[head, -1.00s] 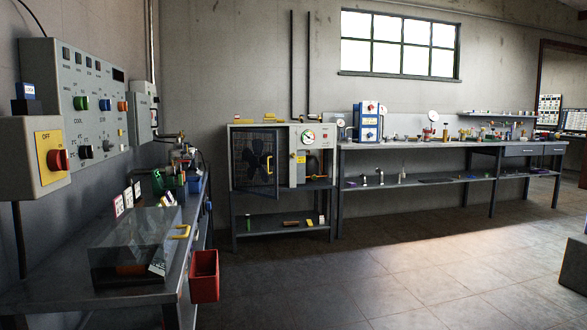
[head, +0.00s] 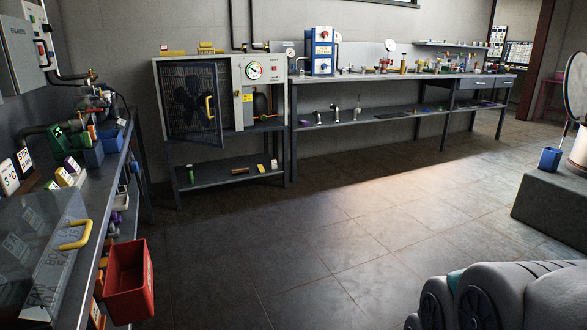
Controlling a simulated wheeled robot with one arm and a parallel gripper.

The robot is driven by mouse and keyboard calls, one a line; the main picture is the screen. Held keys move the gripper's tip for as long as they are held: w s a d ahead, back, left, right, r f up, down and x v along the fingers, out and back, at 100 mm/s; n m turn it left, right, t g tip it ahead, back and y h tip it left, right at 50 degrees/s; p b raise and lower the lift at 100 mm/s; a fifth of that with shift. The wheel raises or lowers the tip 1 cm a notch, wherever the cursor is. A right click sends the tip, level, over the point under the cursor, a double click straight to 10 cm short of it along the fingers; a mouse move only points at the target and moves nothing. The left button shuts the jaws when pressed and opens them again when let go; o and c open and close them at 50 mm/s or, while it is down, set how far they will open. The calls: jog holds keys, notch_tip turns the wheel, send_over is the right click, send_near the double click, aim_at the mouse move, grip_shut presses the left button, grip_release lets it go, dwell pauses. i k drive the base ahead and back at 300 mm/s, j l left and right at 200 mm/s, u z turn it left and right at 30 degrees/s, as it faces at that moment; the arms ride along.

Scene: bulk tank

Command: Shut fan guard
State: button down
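The fan guard (head: 194,125) is a dark mesh door with a yellow handle (head: 209,107), on the left part of a grey cabinet (head: 240,112) at the back left. The guard stands ajar. Its right edge, with the handle, swings out toward me, while its left edge stays at the cabinet. A dark fan (head: 190,92) shows through the mesh. My gripper is not in view. Grey rounded parts of my own arm show at the bottom right.
A bench (head: 60,185) with tools runs along the left, with a clear box and a red bin (head: 130,283) at its near end. A long workbench (head: 390,80) lines the back wall. A grey block (head: 555,215) stands at right. The middle floor is open.

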aim_at(192, 104)
jog(key=i+j, duration=0.25)
jog(key=i, duration=0.25)
jog(key=i+j, duration=0.3)
jog(key=i, duration=0.15)
jog(key=i+j+z, duration=0.1)
jog(key=i+j, duration=0.15)
jog(key=i, duration=0.25)
jog(key=i+j, duration=0.3)
jog(key=i, duration=0.2)
